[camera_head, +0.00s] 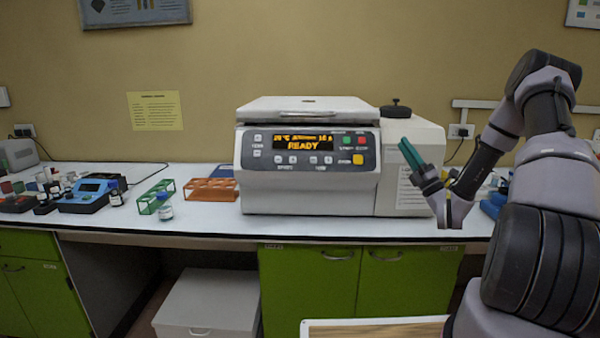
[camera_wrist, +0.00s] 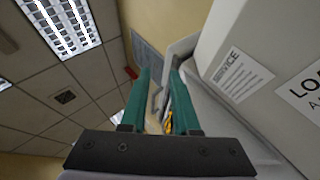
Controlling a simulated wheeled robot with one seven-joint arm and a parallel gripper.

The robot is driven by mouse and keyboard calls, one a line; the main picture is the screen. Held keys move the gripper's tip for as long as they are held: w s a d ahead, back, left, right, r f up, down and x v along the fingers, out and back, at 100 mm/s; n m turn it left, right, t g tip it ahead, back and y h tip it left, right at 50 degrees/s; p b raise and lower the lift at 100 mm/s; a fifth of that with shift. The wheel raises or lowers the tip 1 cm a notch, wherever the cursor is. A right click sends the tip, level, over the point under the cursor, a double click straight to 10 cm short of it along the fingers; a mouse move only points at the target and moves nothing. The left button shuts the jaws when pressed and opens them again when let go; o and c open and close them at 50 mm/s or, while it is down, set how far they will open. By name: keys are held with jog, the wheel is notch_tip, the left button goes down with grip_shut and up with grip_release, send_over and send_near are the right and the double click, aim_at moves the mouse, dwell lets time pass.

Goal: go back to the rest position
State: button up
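My gripper (camera_head: 406,143) is in front of the right side of the centrifuge (camera_head: 310,190), in the head view, with its green fingers tilted up and to the left. In the wrist view the two green fingers of my gripper (camera_wrist: 159,72) stand apart with an empty gap between them. The centrifuge's lid is down and its display reads READY. The wrist camera looks up past the machine's side, with its labels, to the ceiling.
The white bench (camera_head: 225,218) holds a green rack (camera_head: 157,196), a small bottle (camera_head: 165,208), an orange rack (camera_head: 210,190) and a blue device (camera_head: 85,194) on the left. A black knob (camera_head: 396,109) sits on the machine's right part. Green cabinets (camera_head: 335,283) are below.

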jog(key=w+r+m+g+h, duration=0.1)
jog(key=w+r+m+h, duration=0.65)
jog(key=r+m, duration=0.2)
jog(key=s+r+m+g+h, duration=0.4)
jog(key=r+m+h, duration=0.2)
jog(key=m, duration=0.3)
jog(key=s+a+m+g, duration=0.2)
jog(key=s+m, duration=0.3)
jog(key=s, duration=0.6)
jog(key=s+a+m+g, duration=0.3)
jog(key=s+m+g, duration=0.1)
jog(key=s, duration=0.8)
jog(key=s+a+m+g, duration=0.2)
jog(key=s+m, duration=0.4)
jog(key=s, duration=0.6)
jog(key=shift+s+a+m+g+y, duration=0.25)
jog(key=shift+a+m+g+y, duration=0.15)
jog(key=shift+g, duration=0.5)
jog(key=shift+d+r, duration=0.1)
grip_shut()
